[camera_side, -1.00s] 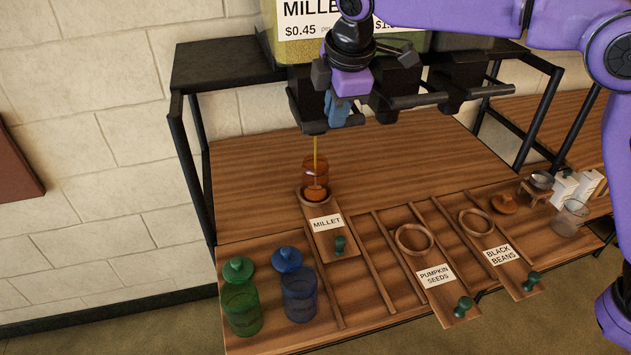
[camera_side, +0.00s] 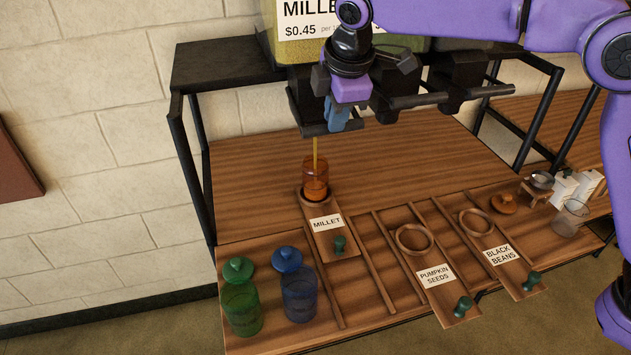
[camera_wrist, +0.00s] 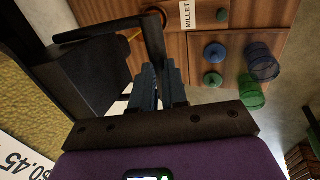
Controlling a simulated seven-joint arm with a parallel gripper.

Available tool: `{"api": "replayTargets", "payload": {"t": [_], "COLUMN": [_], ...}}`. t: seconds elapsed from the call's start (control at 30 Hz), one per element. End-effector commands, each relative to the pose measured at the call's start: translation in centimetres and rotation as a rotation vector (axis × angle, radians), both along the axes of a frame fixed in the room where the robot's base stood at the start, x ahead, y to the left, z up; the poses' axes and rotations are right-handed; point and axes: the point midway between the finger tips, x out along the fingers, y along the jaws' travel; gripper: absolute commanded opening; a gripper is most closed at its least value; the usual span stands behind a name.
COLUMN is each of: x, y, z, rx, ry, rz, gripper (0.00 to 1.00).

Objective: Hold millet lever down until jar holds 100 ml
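The orange jar (camera_side: 316,170) stands upright on the ring of the millet slide (camera_side: 331,238) under the dispenser. A thin yellow stream of millet (camera_side: 316,146) falls into it, and its lower part holds millet; I cannot read the volume. My gripper (camera_side: 337,122) is at the millet lever (camera_side: 357,124), pressed against it, with the lever down. In the wrist view, the fingers of my gripper (camera_wrist: 158,72) are close together over the end of the dark lever (camera_wrist: 153,38). The exact contact is hidden.
A green jar (camera_side: 242,310) and a blue jar (camera_side: 299,297) stand at the front left, with their lids behind them. The pumpkin seeds slide (camera_side: 435,275) and black beans slide (camera_side: 502,257) have empty rings. Other dispenser levers are close right of my gripper.

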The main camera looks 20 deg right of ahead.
Motion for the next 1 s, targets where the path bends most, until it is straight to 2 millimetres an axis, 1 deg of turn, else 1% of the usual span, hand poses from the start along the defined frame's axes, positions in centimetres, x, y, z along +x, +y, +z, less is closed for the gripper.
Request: {"api": "replayTargets", "payload": {"t": [0.17,0.47,0.67,0.9,1.0], "x": [0.1,0.1,-0.1,-0.1,0.0], "y": [-0.1,-0.1,-0.1,-0.1,0.0], "z": [-0.6,-0.5,0.1,0.1,0.9], "rx": [-0.004,-0.003,-0.003,-0.003,-0.001], "ry": [0.004,0.003,0.003,0.004,0.001], "rz": [-0.001,-0.001,-0.001,-0.001,-0.001], "gripper": [0.13,0.13,0.13,0.13,0.13]}}
